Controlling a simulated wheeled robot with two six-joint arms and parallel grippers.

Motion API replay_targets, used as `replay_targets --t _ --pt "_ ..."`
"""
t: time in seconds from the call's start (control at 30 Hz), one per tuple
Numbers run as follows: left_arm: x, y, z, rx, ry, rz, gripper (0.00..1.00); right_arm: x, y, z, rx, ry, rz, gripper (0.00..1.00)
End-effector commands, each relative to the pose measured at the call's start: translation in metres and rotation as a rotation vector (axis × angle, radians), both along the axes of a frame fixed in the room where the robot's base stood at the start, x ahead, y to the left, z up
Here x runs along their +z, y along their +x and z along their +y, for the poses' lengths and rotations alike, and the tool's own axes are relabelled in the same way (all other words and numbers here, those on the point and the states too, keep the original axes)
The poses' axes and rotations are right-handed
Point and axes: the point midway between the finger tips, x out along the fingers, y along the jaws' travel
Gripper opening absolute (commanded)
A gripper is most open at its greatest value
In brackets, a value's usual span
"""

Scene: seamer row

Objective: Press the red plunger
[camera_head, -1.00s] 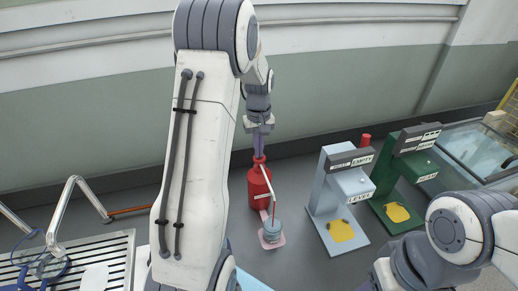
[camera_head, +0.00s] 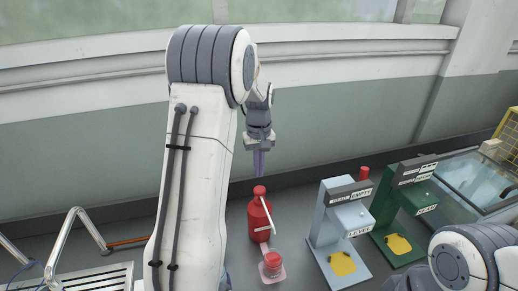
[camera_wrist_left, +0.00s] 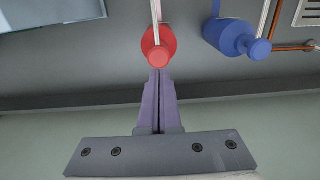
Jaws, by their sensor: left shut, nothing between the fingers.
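A red pump bottle (camera_head: 260,218) stands on the counter with its round red plunger (camera_head: 259,190) on top and a pale spout angled down to the right. A small jar (camera_head: 272,260), red at the top, sits on a pink pad (camera_head: 271,275) below the spout. My left gripper (camera_head: 259,172) is shut and empty, pointing down just above the plunger with a small gap. In the left wrist view its fingertips (camera_wrist_left: 158,72) appear right beside the red plunger (camera_wrist_left: 158,58). My right gripper is out of view; only part of that arm shows at lower right.
A blue pump bottle (camera_wrist_left: 228,36) stands beside the red one in the left wrist view; my arm hides it in the head view. A grey stand (camera_head: 343,222) marked EMPTY and LEVEL and a green stand (camera_head: 402,210) are at right. A metal rack (camera_head: 75,278) is at lower left.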

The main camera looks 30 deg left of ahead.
Motion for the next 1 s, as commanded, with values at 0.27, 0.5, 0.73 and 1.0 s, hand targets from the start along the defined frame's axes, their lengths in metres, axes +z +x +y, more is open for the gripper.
replay_targets --t 0.27,0.5,0.73,1.0 --pt "0.05 0.001 0.0 0.0 0.002 -0.004 0.0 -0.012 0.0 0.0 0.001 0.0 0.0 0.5" --pt "0.063 0.0 0.0 0.0 0.0 -0.001 0.0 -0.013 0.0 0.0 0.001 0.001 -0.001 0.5" --pt "0.064 0.0 0.0 0.0 0.001 -0.001 0.0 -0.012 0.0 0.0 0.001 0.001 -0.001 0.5" --pt "0.063 0.0 0.0 0.0 0.001 -0.001 0.0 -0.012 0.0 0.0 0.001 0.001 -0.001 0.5"
